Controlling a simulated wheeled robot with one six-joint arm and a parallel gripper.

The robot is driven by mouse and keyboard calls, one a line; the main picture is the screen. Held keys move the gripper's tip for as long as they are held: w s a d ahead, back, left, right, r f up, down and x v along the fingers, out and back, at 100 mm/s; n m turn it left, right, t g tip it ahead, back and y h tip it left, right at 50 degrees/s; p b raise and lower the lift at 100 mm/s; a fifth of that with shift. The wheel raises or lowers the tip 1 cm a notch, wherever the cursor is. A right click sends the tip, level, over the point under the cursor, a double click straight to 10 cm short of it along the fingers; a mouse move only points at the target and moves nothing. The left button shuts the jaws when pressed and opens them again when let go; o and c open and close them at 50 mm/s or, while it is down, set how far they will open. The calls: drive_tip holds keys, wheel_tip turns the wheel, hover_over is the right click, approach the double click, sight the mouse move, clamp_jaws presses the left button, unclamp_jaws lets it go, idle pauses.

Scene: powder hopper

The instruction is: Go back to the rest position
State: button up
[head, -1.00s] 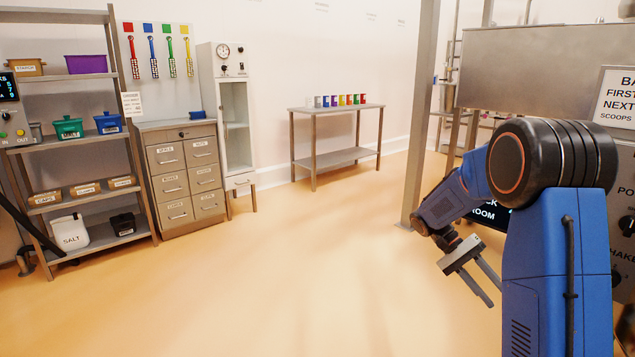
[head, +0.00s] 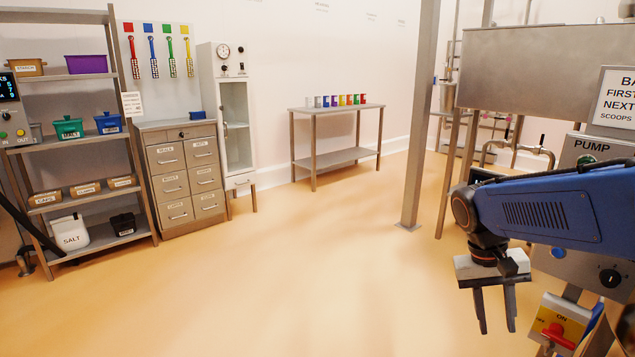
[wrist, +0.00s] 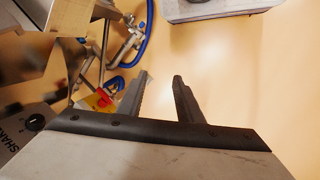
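My gripper (head: 496,308) hangs from my blue arm at the right of the head view, fingers pointing down over bare floor. Its two grey fingers are apart with nothing between them. In the wrist view the fingers (wrist: 162,86) are also apart and empty, with plain orange floor beyond them. The gripper touches nothing that I can see.
The hopper's control panel with the PUMP label (head: 586,146) and a yellow switch box with a red handle (head: 560,326) are close by my arm. A steel post (head: 416,130) stands left of it. A table with coloured cups (head: 337,108) is farther back. The middle floor is clear.

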drive_tip(key=s+a+n+t+y, duration=0.3)
drive_tip(key=s+a+t, duration=0.3)
drive_tip(key=s, duration=0.4)
drive_tip(key=shift+s+a+t, duration=0.3)
drive_tip(key=shift+s+a, duration=0.1)
drive_tip(key=shift+a, duration=0.35)
drive_tip(key=shift+s, duration=0.1)
